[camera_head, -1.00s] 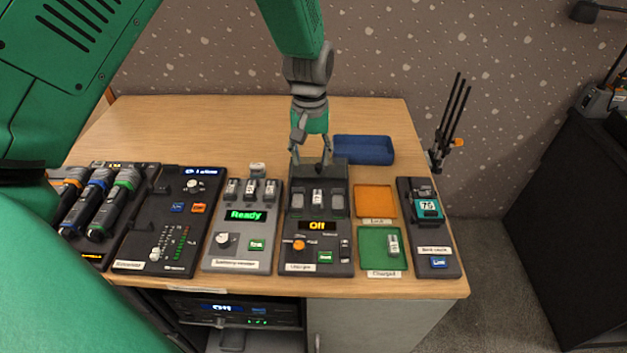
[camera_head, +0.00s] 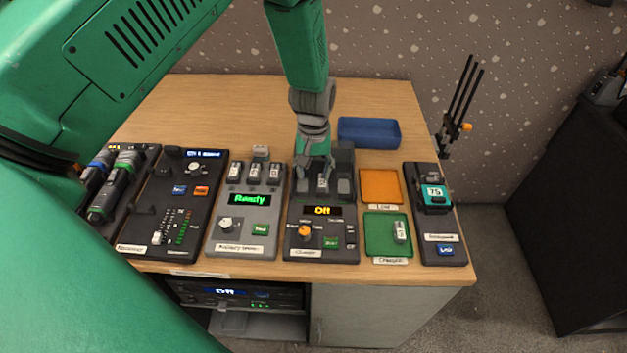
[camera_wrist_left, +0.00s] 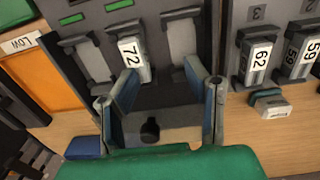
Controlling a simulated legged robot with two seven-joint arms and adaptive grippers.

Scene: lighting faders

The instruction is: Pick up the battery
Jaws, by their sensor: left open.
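My left gripper (camera_head: 317,174) is open and points down over the charger (camera_head: 298,238), whose display reads Off. A white-labelled battery (camera_head: 322,184) sits in the charger's middle slot, partly behind the fingers. In the left wrist view this battery (camera_wrist_left: 130,62) reads 72, with an empty-looking slot on each side. The fingers of the open gripper (camera_wrist_left: 160,88) stand apart just short of it; I cannot tell whether either touches it. Other batteries stand in the grey device (camera_head: 240,238) reading Ready, and one battery (camera_head: 399,231) lies in the green tray (camera_head: 373,247). My right gripper is not in view.
An orange tray (camera_head: 380,187) and a blue bin (camera_head: 368,133) are right of the charger. A teal-screened device (camera_head: 436,222) stands at the table's right edge. A fader panel (camera_head: 173,215) and microphones (camera_head: 117,190) are at left. The table (camera_head: 240,105) behind is mostly clear.

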